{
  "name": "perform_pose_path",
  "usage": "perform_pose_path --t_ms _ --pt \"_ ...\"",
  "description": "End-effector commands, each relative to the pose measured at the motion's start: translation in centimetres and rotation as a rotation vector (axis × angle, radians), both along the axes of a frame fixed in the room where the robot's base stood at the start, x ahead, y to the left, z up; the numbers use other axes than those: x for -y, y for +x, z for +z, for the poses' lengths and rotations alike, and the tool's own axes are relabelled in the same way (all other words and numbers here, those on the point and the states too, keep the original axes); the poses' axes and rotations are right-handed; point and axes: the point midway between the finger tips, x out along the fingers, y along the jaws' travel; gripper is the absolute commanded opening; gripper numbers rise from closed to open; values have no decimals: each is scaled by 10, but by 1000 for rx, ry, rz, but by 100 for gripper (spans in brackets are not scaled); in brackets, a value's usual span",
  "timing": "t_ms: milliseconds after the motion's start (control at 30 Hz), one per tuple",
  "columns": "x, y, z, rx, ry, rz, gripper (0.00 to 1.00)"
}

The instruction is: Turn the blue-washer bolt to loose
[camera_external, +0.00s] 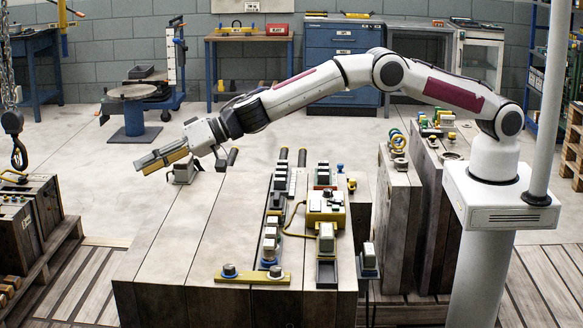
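A yellow bar (252,279) lies at the near edge of the wooden mould block's top (165,243). A dark bolt with a blue washer (230,271) stands at the bar's left end. A second dark bolt (276,271) stands at its right end; its washer colour is hard to make out. My gripper (150,163) is above the left far part of the block, pointing left, well away from both bolts. A tan strip shows along its fingers; whether they are apart or closed on something is too small to tell.
A row of grey clamps (271,232) runs behind the bar. A yellow box (326,207) with a cable and a grey-capped post (326,238) stand to the right. The block's left top is mostly clear. A hook (19,153) hangs at far left.

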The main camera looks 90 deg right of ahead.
Motion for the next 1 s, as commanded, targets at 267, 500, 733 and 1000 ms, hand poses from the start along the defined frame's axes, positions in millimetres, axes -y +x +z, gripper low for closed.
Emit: perform_pose_path --t_ms 267,500,733,1000 --pt "-42 -17 -2 58 -179 263 36" --pt "-71 -43 -19 70 -342 497 36" --pt "-85 -76 -47 44 -502 718 36" --pt "-79 -122 -89 -37 -693 971 36"
